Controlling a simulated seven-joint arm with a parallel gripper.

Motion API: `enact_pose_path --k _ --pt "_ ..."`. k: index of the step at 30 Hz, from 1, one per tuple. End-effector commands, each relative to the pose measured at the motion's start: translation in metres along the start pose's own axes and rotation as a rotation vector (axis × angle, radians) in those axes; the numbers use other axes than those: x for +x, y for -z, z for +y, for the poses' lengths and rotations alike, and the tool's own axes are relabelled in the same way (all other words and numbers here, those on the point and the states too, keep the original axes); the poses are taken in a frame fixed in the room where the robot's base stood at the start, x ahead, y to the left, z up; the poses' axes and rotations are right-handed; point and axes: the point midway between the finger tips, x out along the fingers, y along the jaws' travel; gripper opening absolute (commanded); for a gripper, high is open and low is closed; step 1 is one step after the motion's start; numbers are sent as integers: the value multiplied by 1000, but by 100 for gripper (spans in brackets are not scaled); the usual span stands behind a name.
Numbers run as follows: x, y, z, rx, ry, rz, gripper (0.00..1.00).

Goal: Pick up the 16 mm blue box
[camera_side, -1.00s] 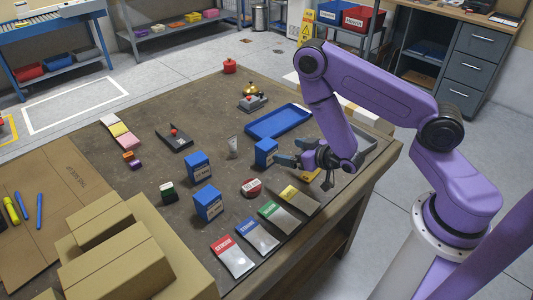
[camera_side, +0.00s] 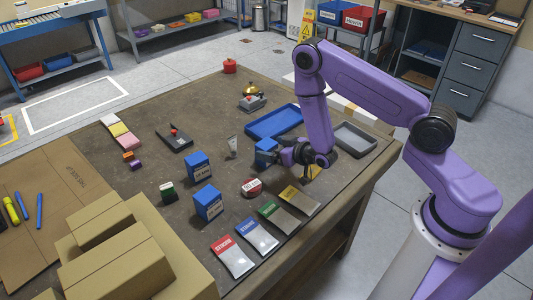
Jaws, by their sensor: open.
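Three blue boxes with white labels stand upright on the brown table: the right one (camera_side: 264,148), the left one (camera_side: 198,166) and the front one (camera_side: 208,204). The size print is too small to read surely, so I cannot tell which is the 16 mm box. My gripper (camera_side: 275,156) is open, low over the table at the right blue box. Its dark fingers overlap that box's right and lower side in this view. I cannot tell whether they touch it or straddle it.
A blue tray (camera_side: 272,121) lies behind the right box and a grey tray (camera_side: 356,139) to its right. Red-topped, blue, green and yellow packets lie in front. A red-and-white round tin (camera_side: 251,187) and a small grey tube (camera_side: 232,146) are nearby. Cardboard boxes (camera_side: 120,265) fill the front left.

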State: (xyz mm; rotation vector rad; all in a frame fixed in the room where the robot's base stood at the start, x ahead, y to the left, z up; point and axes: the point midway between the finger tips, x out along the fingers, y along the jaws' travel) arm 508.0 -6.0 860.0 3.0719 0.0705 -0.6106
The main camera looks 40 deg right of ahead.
Motion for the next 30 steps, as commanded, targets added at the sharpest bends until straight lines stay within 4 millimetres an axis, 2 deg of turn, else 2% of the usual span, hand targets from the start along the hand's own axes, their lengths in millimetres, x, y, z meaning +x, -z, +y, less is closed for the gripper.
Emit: enact_pose_path --k 12,23,25,29,30 --pt "49 0 0 1 -1 1 94" --pt "56 0 0 0 0 -1 94" --pt "56 0 0 0 0 -1 77" --pt "56 0 0 0 0 -1 35" --pt "56 0 0 0 0 -1 33"
